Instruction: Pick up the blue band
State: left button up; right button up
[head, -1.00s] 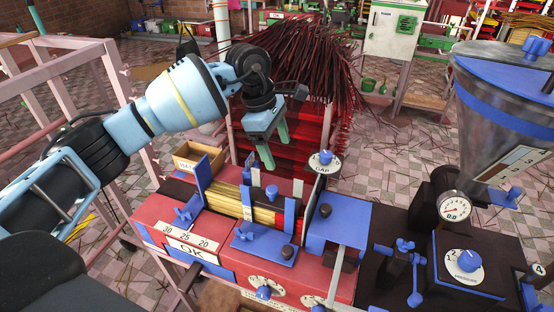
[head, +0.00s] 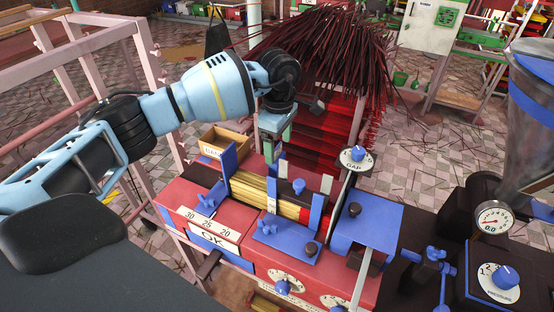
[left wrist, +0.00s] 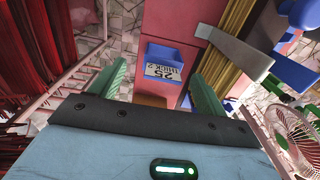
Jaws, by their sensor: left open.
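My left gripper (head: 274,152) hangs open and empty above the back edge of the red machine (head: 230,232), beyond the bundle of yellow sticks. In the left wrist view its two green fingers (left wrist: 160,74) stand apart. A small blue piece (left wrist: 168,57) with a white label reading 25 and THICK lies on a red surface, between the fingers in the picture and apart from them. It may be the blue band, but I cannot tell for sure. In the head view I cannot pick this piece out; the gripper and blue plates may hide it. My right gripper is not in view.
An open wooden box (head: 228,142) with a label stands at the machine's back left. An upright blue plate (head: 229,160), yellow sticks (head: 252,187) and a blue-knobbed gap dial (head: 357,158) are near the gripper. Dark red strands (head: 325,50) hang behind it.

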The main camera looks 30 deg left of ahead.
aim_at(277, 157)
pick_arm(q)
jog(key=shift+s+f+p, duration=0.2)
jog(key=shift+f+p, duration=0.1)
jog(key=shift+f, duration=2.2)
jog(key=c, duration=1)
jog(key=shift+r, duration=5)
